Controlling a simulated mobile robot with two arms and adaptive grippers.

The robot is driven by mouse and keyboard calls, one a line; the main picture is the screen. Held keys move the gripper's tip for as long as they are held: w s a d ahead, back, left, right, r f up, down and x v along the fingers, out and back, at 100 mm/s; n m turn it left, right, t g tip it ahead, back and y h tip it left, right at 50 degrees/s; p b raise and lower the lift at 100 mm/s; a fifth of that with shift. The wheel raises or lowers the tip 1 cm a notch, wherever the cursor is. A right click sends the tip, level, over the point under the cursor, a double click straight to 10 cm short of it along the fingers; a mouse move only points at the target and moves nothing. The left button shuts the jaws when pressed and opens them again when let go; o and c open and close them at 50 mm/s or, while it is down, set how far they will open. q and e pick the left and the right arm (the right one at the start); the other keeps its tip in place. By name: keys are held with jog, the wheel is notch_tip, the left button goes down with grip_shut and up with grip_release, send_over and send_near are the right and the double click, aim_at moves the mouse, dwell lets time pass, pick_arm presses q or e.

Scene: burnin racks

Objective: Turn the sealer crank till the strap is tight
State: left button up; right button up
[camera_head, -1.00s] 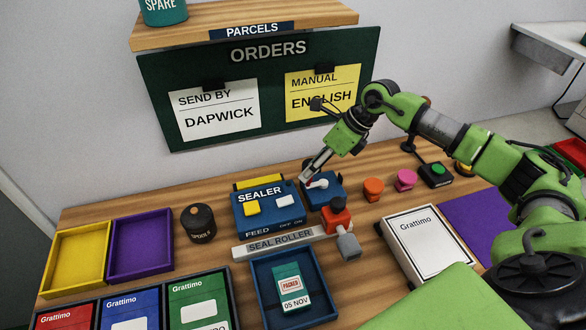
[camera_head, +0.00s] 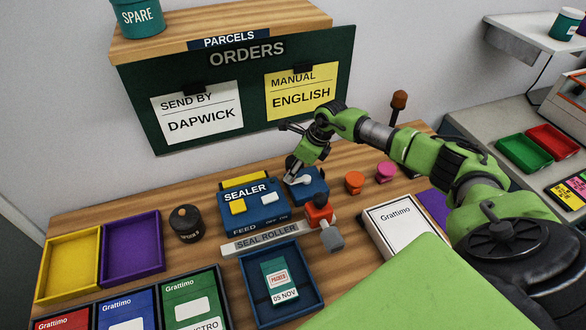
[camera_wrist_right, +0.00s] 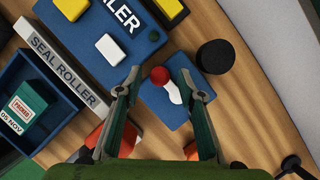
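The blue sealer (camera_head: 262,211) stands on the wooden bench, with a yellow and a white button. To its right is a small blue crank block (camera_head: 309,191) with a white crank arm (camera_head: 301,181). In the right wrist view the crank's red knob (camera_wrist_right: 160,75) and white arm (camera_wrist_right: 173,93) lie between my right gripper's spread fingers. My right gripper (camera_head: 290,168) is over the block's left side, its fingers open; I cannot tell whether they touch the crank. No strap can be made out. My left gripper is not in view.
The grey seal roller (camera_head: 267,238) lies in front of the sealer. A teal packed box (camera_head: 280,281) sits in a blue tray (camera_head: 315,287). A red-orange part with a grey block (camera_head: 330,238) stands close right. Orange (camera_head: 354,182) and pink (camera_head: 385,172) knobs are farther right. A black spool pot (camera_head: 186,224) stands left.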

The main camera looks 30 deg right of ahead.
jog(key=shift+w+a+f, duration=0.1)
jog(key=shift+f, duration=0.45)
grip_shut()
jog(key=shift+w, duration=0.1)
